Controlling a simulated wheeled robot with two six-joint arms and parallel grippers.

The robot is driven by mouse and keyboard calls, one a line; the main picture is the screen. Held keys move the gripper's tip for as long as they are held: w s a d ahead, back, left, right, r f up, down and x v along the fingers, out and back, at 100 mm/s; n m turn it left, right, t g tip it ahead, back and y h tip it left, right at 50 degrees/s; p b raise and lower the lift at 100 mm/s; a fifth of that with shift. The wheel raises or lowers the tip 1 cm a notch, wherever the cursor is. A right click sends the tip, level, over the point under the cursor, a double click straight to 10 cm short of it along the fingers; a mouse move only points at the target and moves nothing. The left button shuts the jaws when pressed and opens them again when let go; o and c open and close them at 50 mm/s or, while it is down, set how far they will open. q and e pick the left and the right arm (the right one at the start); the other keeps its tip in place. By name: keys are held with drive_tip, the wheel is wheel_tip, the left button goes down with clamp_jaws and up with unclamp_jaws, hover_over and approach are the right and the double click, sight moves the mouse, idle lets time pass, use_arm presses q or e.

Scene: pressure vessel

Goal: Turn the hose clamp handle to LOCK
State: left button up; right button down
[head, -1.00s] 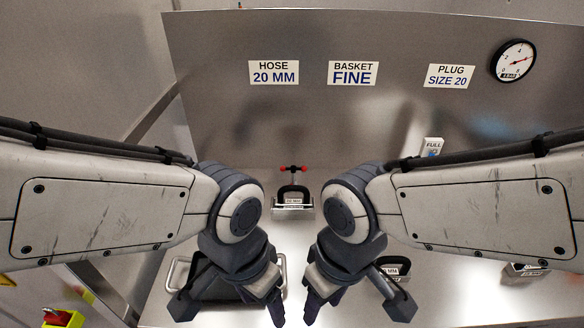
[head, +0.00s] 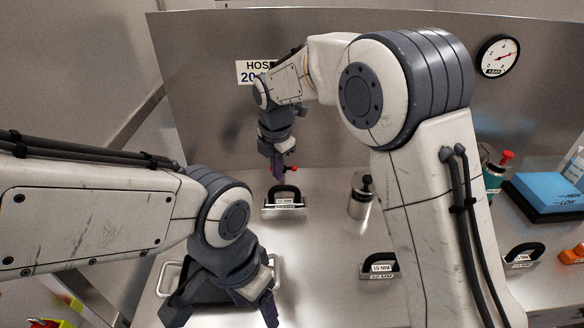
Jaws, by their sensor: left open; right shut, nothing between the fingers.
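My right gripper (head: 277,175) is shut and empty, pointing down at the handle. Its fingers cover the left part of the handle; I cannot tell whether they touch it. No LOCK mark can be read. My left gripper (head: 270,312) is open and empty, low in the picture, over the right side of a dark tray (head: 276,268) with metal handles.
A back panel with a gauge (head: 497,57) and a partly covered hose sign (head: 252,72) closes off the rear.

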sight(294, 169)
drive_tip(key=w+d+f+n, duration=0.3)
drive_tip(key=w+f+n, duration=0.35)
drive_tip(key=w, duration=0.45)
drive_tip(key=shift+n+t+h, duration=0.4)
drive_tip(key=shift+n, duration=0.05)
drive_tip(key=p+x, duration=0.3)
drive_tip(key=x, duration=0.6)
drive_tip(key=shift+d+f, duration=0.1)
drive_tip(key=shift+d, duration=0.05)
drive_tip(key=shift+w+r, duration=0.35)
drive_tip(key=shift+w, duration=0.3)
drive_tip(key=shift+w+d+r+p, duration=0.15)
drive_tip(key=shift+w+p, duration=0.15)
drive_tip(key=shift+w, duration=0.35)
drive_tip(key=shift+w+d+r+p, duration=0.15)
drive_tip(key=shift+w+p, duration=0.15)
drive_tip(key=shift+w, duration=0.35)
drive_tip(key=shift+f, duration=0.1)
drive_tip(key=shift+d, duration=0.1)
drive_tip(key=shift+w, duration=0.1)
drive_tip(key=shift+d, duration=0.15)
